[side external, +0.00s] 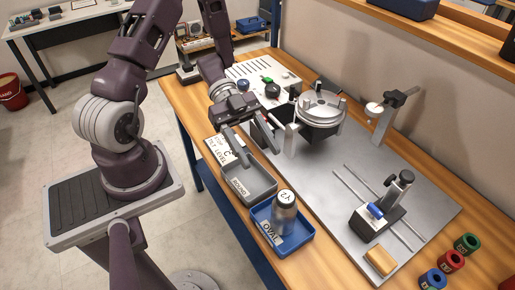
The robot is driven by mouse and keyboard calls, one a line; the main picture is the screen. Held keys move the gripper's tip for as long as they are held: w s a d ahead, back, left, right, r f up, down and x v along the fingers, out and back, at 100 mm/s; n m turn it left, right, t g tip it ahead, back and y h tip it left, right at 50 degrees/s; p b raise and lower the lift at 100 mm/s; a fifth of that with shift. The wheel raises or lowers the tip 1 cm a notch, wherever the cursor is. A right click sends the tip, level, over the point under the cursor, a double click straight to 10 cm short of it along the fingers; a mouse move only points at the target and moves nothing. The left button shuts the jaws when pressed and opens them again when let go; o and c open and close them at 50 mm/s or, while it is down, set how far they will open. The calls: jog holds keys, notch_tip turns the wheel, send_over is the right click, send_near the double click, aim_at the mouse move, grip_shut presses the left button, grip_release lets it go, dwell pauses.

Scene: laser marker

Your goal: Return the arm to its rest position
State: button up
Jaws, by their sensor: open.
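My gripper (263,157) is at the end of my dark purple arm, near the left edge of the bench. Its two grey fingers are spread apart and point down toward the lower right, with nothing seen between them. The gripper is above the back end of the grey tray (262,188) marked ROUND and left of the round metal fixture (320,108). Whether the fingers touch the tray cannot be told.
A metal bottle (285,212) labelled Y2 stands in the blue tray (302,250) marked OVAL. A control panel (262,72) is behind my gripper. A sliding clamp (380,212), a yellow block (380,262) and several coloured rings (451,260) are at right. Open floor lies left.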

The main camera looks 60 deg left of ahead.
jog(key=w+a+r+n+t+y, duration=0.1)
jog(key=w+a+r+t+y, duration=0.1)
jog(key=w+a+t+y, duration=0.3)
jog(key=w+a+r+n+t+y, duration=0.1)
jog(key=w+r+n+t+y, duration=0.2)
jog(key=w, duration=0.4)
jog(key=a+r+n+t+y, duration=0.1)
jog(key=a+r+n+y, duration=0.5)
jog(key=r, duration=0.4)
jog(key=s+d+r+n+g, duration=0.1)
jog(key=s+d+n, duration=0.3)
jog(key=s, duration=0.7)
jog(key=s+d+r+n+g, duration=0.2)
jog(key=s+d+n, duration=0.2)
jog(key=s, duration=0.6)
jog(key=d, duration=0.2)
jog(key=shift+s+d+r+g+h, duration=0.2)
jog(key=shift+s+d+g+h, duration=0.1)
jog(key=shift+s+d, duration=0.1)
